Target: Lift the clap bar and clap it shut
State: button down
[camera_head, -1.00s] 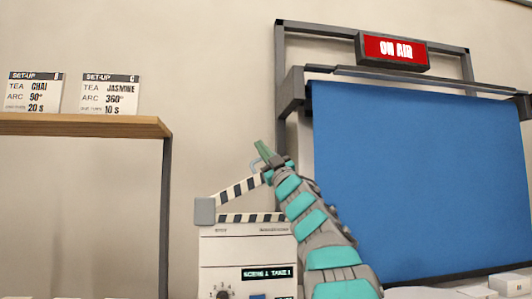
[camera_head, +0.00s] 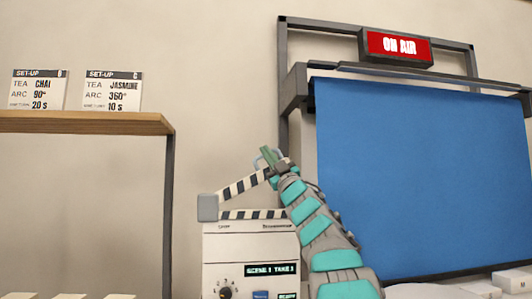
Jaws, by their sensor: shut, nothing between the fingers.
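The clap bar (camera_head: 240,184) is striped black and white and slants up to the right from a grey hinge block (camera_head: 208,208). It stands open above the striped lower bar (camera_head: 250,214) on top of the white slate box (camera_head: 250,245). The box has a display reading "SCENE 1 TAKE 1", a dial and a blue button. My gripper (camera_head: 267,156) is at the raised right end of the clap bar. Its fingers are shut with nothing between them. My arm hides the right end of the lower bar. I cannot tell whether the gripper touches the clap bar.
A blue backdrop (camera_head: 420,180) hangs on a dark frame at the right, with a red "ON AIR" sign (camera_head: 398,46) above it. A wooden shelf (camera_head: 85,123) with two set-up cards stands at the left. The wall between shelf and slate is clear.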

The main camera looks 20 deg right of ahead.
jog(key=d+f+m+h+b, duration=0.2)
jog(key=f+m+h+b, duration=0.1)
jog(key=f+b, duration=0.1)
jog(key=s+d+f+m+t+h+b, duration=0.1)
jog(key=d+f+m+h+b, duration=0.1)
jog(key=f+m+h+b, duration=0.1)
jog(key=shift+s+d+f+m+t+h+b, duration=0.15)
jog(key=shift+d+f+m+t+h+b, duration=0.25)
jog(key=shift+f, duration=1)
